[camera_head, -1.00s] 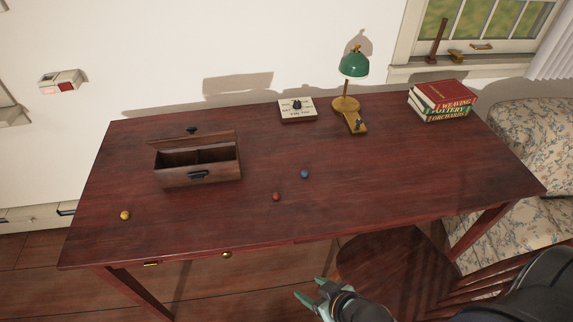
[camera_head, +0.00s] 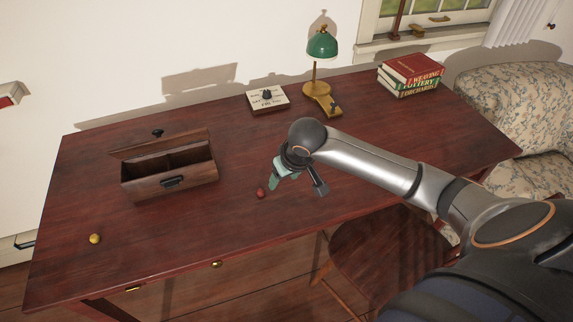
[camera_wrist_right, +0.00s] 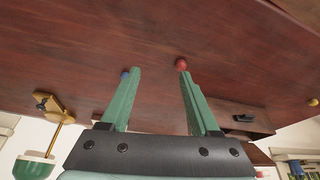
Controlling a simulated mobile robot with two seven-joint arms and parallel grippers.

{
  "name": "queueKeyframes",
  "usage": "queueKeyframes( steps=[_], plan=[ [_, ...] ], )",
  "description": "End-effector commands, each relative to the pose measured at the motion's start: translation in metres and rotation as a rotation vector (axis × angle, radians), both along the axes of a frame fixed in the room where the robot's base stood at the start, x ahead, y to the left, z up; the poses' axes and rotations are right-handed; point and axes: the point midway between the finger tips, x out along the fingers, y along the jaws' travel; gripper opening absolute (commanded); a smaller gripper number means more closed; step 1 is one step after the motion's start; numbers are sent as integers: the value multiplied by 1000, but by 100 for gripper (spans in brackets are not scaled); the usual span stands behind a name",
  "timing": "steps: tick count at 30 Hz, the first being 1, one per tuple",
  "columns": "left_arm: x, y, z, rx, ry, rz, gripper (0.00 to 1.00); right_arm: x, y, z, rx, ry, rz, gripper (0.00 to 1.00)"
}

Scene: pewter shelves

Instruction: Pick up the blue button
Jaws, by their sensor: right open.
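The blue button (camera_wrist_right: 124,74) shows in the right wrist view as a small blue spot on the dark red table, at the tip of the left-hand finger, which partly hides it. In the head view it is hidden behind my right arm and gripper. My right gripper (camera_head: 279,178) is over the table, its green fingers open and empty; it also shows in the wrist view (camera_wrist_right: 159,75). The red button (camera_head: 261,193) lies close to the gripper in the head view and near the tip of the right-hand finger in the wrist view (camera_wrist_right: 181,63). My left gripper is not in view.
An open wooden box (camera_head: 195,187) stands left on the table (camera_head: 230,228). A yellow button (camera_head: 95,238) lies at the left front. A white sign (camera_head: 267,100), a green lamp (camera_head: 322,46) and stacked books (camera_head: 408,76) stand along the back. A chair (camera_head: 375,255) is at the front.

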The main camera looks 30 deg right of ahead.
Motion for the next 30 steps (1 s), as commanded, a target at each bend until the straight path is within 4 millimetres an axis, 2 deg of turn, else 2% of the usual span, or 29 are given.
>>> queueKeyframes(
  steps=[1,3,6,9,11,21,30],
  plan=[
    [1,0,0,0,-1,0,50,13,-18,12,-11,-10,-50,62],
    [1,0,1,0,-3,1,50,23,-35,23,-10,-12,-110,62],
    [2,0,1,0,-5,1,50,31,-52,34,-7,-16,-173,62],
    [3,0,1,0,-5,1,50,35,-59,36,-2,-16,-201,62],
    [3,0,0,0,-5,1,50,38,-61,31,-2,-15,-208,62],
    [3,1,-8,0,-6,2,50,60,-65,-20,-1,-17,-204,62],
    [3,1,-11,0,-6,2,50,73,-67,-38,-2,-17,-204,62]
  ],
)
